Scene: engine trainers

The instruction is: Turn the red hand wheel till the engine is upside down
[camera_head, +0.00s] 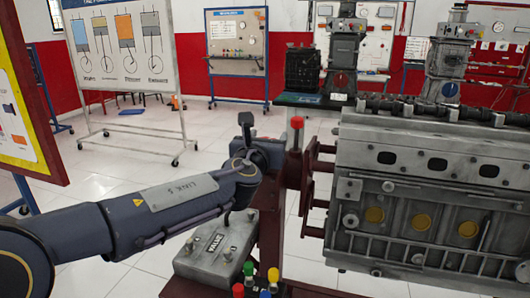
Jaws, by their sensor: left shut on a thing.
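The grey engine block (430,165) fills the right side, held at its left end by a dark red stand (272,235). A row of dark shaft parts (440,108) lies along its top, and gold round plugs show on its side. A red knob (297,122) stands upright at the head of the stand, left of the engine. The red hand wheel cannot be made out clearly behind my gripper and the stand. My left gripper (264,158) is at the stand's head, just left of the red knob, shut on a part there that its own body mostly hides. My right gripper is not in view.
A grey box (217,248) sits below my left forearm, with coloured knobs (260,280) in front of it. A poster board (120,48) on a wheeled frame stands back left. More engines (448,62) stand behind. The white tiled floor (215,150) is open between.

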